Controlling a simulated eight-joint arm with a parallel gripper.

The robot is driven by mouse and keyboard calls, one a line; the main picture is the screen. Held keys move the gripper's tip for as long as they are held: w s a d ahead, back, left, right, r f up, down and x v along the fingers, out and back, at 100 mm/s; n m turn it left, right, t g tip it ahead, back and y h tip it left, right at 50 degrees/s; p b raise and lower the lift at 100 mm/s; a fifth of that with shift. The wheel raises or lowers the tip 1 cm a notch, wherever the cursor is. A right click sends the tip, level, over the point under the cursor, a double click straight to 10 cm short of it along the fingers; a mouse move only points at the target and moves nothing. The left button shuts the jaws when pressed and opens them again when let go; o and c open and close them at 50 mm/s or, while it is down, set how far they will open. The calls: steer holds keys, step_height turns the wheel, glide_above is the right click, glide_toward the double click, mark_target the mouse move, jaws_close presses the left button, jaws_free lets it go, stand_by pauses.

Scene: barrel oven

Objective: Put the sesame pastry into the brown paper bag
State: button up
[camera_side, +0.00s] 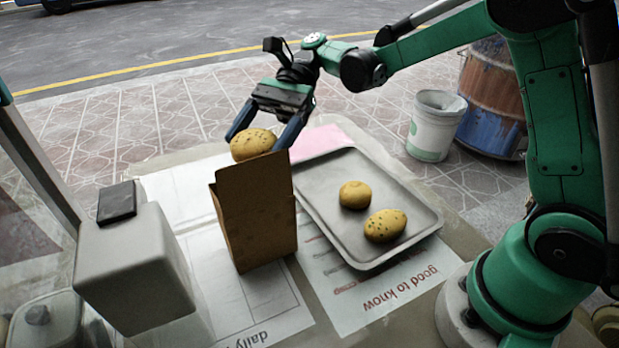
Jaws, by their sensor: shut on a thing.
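My gripper (265,128) is shut on a speckled golden pastry (253,143), which looks like a sesame pastry. It holds the pastry at the top of the brown paper bag (256,215), by the bag's opening. The bag stands upright on the table, and its tall back edge partly hides the pastry's lower right side and one finger. I cannot tell whether the pastry touches the bag or how far it is inside the rim.
A metal tray (325,217) right of the bag holds a plain round pastry (355,194) and a speckled oval one (385,225). A grey box (133,270) with a dark device (117,202) stands left. Paper sheets (385,290) lie on the table. A white bucket (435,125) stands beyond.

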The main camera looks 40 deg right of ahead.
steer(key=shift+f, duration=0.1)
steer(key=o, duration=1.1)
steer(key=r, duration=0.2)
steer(key=d+r, duration=0.1)
steer(key=r, duration=0.2)
steer(key=w+d+r, duration=0.1)
steer(key=r, duration=0.2)
steer(key=shift+d+r, duration=0.1)
steer(key=shift+d, duration=0.15)
steer(key=shift+s, duration=0.1)
steer(key=s+d+f+n+t+h, duration=0.2)
steer(key=f+n+t+h, duration=0.1)
steer(key=n+h, duration=0.1)
steer(key=s+d+f+n+t+h, duration=0.3)
steer(key=f+n+t+h, duration=0.1)
steer(key=n, duration=0.1)
steer(key=s+d+f+n+t+h, duration=0.2)
steer(key=f+n+t+h, duration=0.2)
steer(key=n+h, duration=0.1)
steer(key=shift+s+d+f+n, duration=0.1)
steer(key=shift+s+d+n, duration=0.2)
steer(key=shift+s+d, duration=0.1)
